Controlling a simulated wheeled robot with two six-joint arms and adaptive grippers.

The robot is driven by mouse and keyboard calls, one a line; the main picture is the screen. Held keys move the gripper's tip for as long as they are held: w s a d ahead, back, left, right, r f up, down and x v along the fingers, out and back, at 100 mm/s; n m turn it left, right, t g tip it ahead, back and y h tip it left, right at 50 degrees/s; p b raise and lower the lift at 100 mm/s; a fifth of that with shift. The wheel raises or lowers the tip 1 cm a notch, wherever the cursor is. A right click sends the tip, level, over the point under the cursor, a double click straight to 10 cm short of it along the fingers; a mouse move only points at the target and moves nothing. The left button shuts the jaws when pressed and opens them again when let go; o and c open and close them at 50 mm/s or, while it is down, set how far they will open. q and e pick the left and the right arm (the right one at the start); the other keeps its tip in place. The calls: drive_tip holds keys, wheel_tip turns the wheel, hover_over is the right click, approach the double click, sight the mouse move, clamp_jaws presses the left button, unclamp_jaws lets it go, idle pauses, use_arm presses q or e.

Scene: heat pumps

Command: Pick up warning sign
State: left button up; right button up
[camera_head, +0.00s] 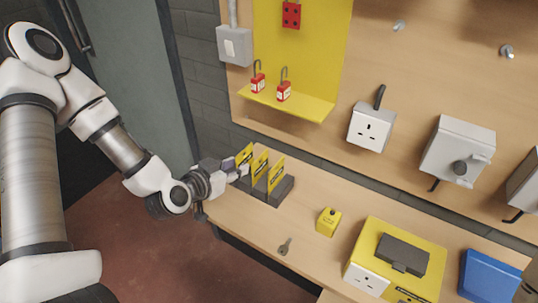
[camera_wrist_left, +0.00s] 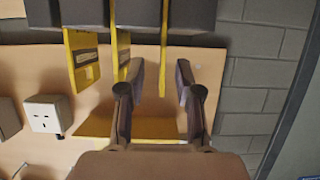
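Several yellow warning signs stand upright in a row in a dark slotted holder (camera_head: 283,190) on the wooden bench: a leftmost sign (camera_head: 245,153), a middle sign (camera_head: 260,163) and a right sign (camera_head: 276,175). My left gripper (camera_head: 238,172) is at the leftmost sign. In the left wrist view, which looks upside down, the open fingers (camera_wrist_left: 162,85) stand on either side of the leftmost sign (camera_wrist_left: 164,45), seen edge-on, with gaps visible. My right gripper is not in view.
A small yellow box (camera_head: 328,222), a key-like item (camera_head: 285,247), a yellow socket unit (camera_head: 395,262) and a blue box (camera_head: 490,277) are on the bench. A yellow shelf (camera_head: 290,103) with red padlocks hangs above. Bare bench lies in front of the holder.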

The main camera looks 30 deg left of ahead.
sight(253, 158)
use_arm(q)
drive_tip(key=shift+a+f+b, duration=0.1)
drive_tip(key=shift+f+b, duration=0.35)
drive_tip(key=shift+b, duration=0.15)
drive_tip(key=shift+r, duration=0.2)
drive_tip(key=x, duration=0.6)
drive_tip(key=shift+w+r, duration=0.1)
drive_tip(key=shift+s+r, duration=0.1)
drive_tip(key=shift+s, duration=0.2)
drive_tip(key=shift+a, duration=0.1)
drive_tip(key=c, duration=0.4)
clamp_jaws()
